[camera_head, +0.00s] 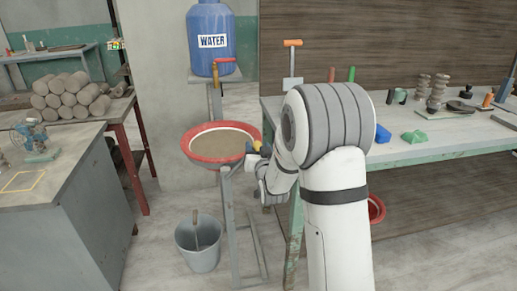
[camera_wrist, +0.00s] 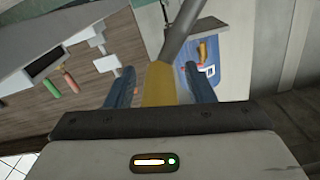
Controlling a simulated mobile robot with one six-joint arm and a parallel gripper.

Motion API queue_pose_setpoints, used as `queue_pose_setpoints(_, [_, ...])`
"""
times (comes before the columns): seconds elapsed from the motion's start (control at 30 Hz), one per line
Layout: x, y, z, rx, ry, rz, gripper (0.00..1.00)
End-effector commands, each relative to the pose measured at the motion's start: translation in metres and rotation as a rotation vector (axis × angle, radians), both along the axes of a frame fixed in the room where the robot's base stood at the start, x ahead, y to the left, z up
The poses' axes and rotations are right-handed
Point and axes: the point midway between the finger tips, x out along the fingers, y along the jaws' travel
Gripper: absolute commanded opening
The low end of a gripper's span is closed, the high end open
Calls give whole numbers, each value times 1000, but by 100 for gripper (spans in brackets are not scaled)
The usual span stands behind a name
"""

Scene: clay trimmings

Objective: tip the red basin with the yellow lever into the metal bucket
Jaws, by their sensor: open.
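The red basin (camera_head: 213,160) sits level on a grey metal stand and holds brownish-grey contents. Its yellow lever (camera_head: 257,145) sticks out on the right side, partly hidden by my gripper (camera_head: 262,160). In the wrist view the yellow lever (camera_wrist: 160,84) stands between the two blue fingers of my open gripper (camera_wrist: 161,88), with a gap on each side. A grey rod runs up from the lever. The metal bucket (camera_head: 198,260) stands on the floor below and left of the basin, with a stick-like handle in it.
A blue water container (camera_head: 210,38) with a red tap stands behind the basin. A workbench (camera_head: 420,152) with tools and clay pieces is at right. A table (camera_head: 55,190) is at left, with stacked clay rolls (camera_head: 68,95) behind. Another red basin (camera_head: 376,209) is under the bench.

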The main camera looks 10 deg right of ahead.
Motion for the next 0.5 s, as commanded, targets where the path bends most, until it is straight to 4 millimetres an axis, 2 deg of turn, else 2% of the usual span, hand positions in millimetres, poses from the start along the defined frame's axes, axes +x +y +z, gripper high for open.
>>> queue_pose_setpoints(0.07, [0, 0, 0, 0, 0, 0, 48])
queue_pose_setpoints(0.5, [0, -1, 0, 0, 0, -1, 12])
